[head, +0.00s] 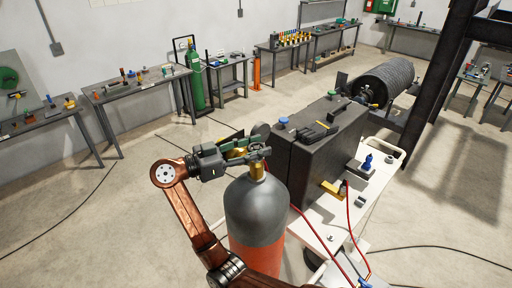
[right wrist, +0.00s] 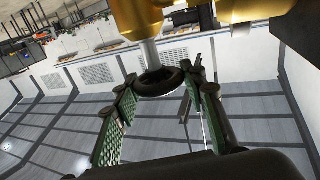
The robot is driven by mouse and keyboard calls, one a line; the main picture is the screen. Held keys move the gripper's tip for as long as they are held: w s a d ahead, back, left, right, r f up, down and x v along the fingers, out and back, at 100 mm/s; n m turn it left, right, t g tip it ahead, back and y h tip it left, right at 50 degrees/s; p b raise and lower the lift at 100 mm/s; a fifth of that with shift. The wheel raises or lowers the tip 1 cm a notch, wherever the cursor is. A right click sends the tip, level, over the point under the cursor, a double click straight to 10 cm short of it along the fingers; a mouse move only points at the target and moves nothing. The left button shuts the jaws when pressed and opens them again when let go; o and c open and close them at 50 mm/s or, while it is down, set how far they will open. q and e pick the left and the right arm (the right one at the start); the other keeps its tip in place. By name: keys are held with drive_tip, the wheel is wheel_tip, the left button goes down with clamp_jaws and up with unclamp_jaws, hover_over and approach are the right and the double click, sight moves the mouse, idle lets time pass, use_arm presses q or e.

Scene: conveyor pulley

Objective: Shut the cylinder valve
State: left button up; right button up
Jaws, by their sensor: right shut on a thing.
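A gas cylinder (head: 254,212), grey on top and orange-red below, stands upright at the centre of the head view. Its brass valve (head: 257,170) sits on top. My right gripper (head: 259,146) is level with the valve, reaching it from the left, and hides part of it. In the right wrist view the black round handwheel (right wrist: 158,82) sits on a silver stem below the brass body (right wrist: 140,18). The green-padded fingers of my right gripper are on both sides of the handwheel, shut on it. My left gripper is not in view.
A black case (head: 308,155) on a white cart (head: 352,212) stands close right of the cylinder. Red hoses (head: 312,225) run by the cart. A green cylinder (head: 196,80) and workbenches line the back wall. Floor at left is mostly clear, with a cable across it.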

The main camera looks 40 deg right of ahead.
drive_tip(key=o, duration=1.2)
drive_tip(key=shift+c, duration=0.2)
drive_tip(key=shift+a, duration=0.1)
drive_tip(key=v, duration=1.2)
drive_tip(key=shift+f, duration=0.1)
